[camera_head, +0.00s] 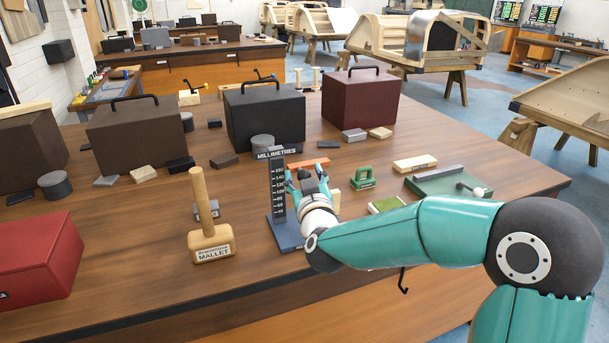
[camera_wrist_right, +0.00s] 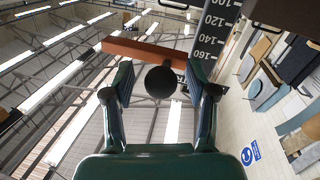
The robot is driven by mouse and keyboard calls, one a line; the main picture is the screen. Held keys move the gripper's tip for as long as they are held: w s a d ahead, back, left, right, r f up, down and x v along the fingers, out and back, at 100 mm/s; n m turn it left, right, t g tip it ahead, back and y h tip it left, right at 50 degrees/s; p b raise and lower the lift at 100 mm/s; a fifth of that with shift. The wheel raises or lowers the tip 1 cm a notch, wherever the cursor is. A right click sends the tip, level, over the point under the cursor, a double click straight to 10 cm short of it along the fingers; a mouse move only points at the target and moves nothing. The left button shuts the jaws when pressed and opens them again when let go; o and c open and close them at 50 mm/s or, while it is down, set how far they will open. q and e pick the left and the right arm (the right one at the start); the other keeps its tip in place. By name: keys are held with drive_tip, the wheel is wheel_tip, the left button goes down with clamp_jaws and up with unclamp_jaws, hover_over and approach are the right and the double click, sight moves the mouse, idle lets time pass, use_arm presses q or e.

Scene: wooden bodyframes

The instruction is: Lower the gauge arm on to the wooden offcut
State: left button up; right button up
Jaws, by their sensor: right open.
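The gauge has an upright dark scale (camera_head: 278,190) marked MILLIMETRES on a blue-grey base (camera_head: 285,233). Its orange-red gauge arm (camera_head: 308,163) stands out to the right, high on the scale; it also crosses the right wrist view (camera_wrist_right: 140,50). A round black knob (camera_wrist_right: 160,83) shows between my right fingers, below the gauge arm in that picture. My right gripper (camera_head: 308,177) is open, fingers either side of the knob; I cannot tell whether they touch it. A pale piece (camera_head: 335,199), perhaps the wooden offcut, shows beside my right wrist, mostly hidden. My left gripper is out of view.
A wooden mallet (camera_head: 211,235) stands left of the gauge, with a small grey block (camera_head: 207,209) behind it. A green clamp-like item (camera_head: 362,178), a labelled pale block (camera_head: 414,163) and a green plate (camera_head: 450,181) lie right. Black (camera_head: 264,115) and maroon (camera_head: 360,100) cases stand behind.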

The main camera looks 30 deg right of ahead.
clamp_jaws()
drive_tip(key=shift+a+f, duration=0.1)
idle(0.3)
wheel_tip(320, 180, down, 9)
drive_tip(key=b, duration=0.8)
drive_tip(key=shift+r, duration=0.25)
unclamp_jaws()
drive_tip(key=shift+s, duration=0.1)
